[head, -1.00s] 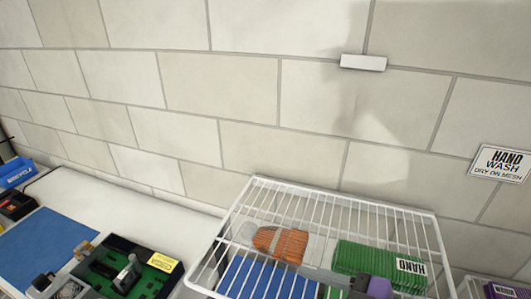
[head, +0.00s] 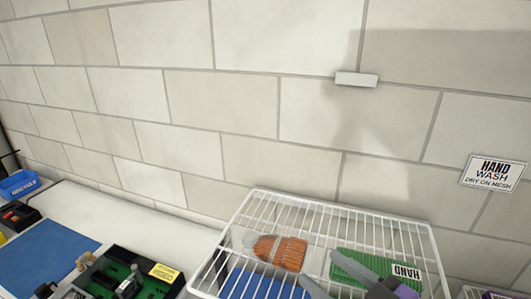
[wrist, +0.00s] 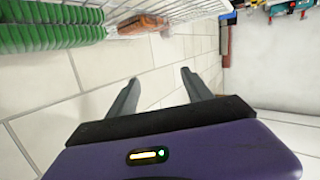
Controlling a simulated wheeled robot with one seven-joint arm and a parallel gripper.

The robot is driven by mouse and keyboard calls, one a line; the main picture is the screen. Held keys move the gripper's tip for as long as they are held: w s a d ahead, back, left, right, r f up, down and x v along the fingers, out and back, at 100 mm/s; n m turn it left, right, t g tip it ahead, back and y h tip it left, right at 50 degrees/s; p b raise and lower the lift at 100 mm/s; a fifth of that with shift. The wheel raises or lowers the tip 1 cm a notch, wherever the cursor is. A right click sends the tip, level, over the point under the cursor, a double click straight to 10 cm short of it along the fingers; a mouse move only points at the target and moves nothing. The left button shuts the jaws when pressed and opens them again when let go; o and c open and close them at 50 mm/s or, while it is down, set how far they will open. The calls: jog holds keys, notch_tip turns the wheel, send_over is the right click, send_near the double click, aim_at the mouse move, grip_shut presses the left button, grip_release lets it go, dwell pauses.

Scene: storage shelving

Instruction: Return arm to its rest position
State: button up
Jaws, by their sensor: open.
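My gripper (head: 319,267) shows at the bottom of the head view, in front of the white wire basket (head: 250,196). Its two grey fingers are spread and point up and left, with a purple body part behind them. In the wrist view my gripper (wrist: 158,88) has both fingers apart with nothing between them. Pale wall or floor tiles show behind the gap. Most of my arm is out of view.
The basket holds an orange item (head: 281,252), a green ribbed item (head: 345,264) and something blue. Left is a white counter with a blue mat (head: 45,255), a green-lined tray (head: 115,262) and a blue bin (head: 18,184). A tiled wall with a hand-wash sign (head: 494,172) stands behind.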

jog(key=d+f+m+t+h, duration=0.1)
jog(key=d, duration=0.1)
jog(key=s+d+f+m+t+h, duration=0.1)
jog(key=d, duration=0.1)
jog(key=d+m+h, duration=0.1)
jog(key=m+h, duration=0.1)
jog(key=shift+s+d+f+t, duration=0.4)
jog(key=s+d+f+h, duration=0.1)
jog(key=s, duration=0.1)
jog(key=s+d+f+m+t+h, duration=0.1)
jog(key=s, duration=0.1)
jog(key=s+d+m, duration=0.1)
jog(key=s+d, duration=0.1)
jog(key=shift+s+f+h, duration=0.25)
jog(key=shift+f+h, duration=0.15)
jog(key=s+f+g+h, duration=0.1)
jog(key=s+f, duration=0.2)
jog(key=s, duration=0.8)
jog(key=s+f+m+g+h+b, duration=0.1)
jog(key=s+f, duration=0.3)
jog(key=s, duration=0.7)
jog(key=shift+s+a+f+m, duration=0.2)
jog(key=shift+a+m, duration=0.1)
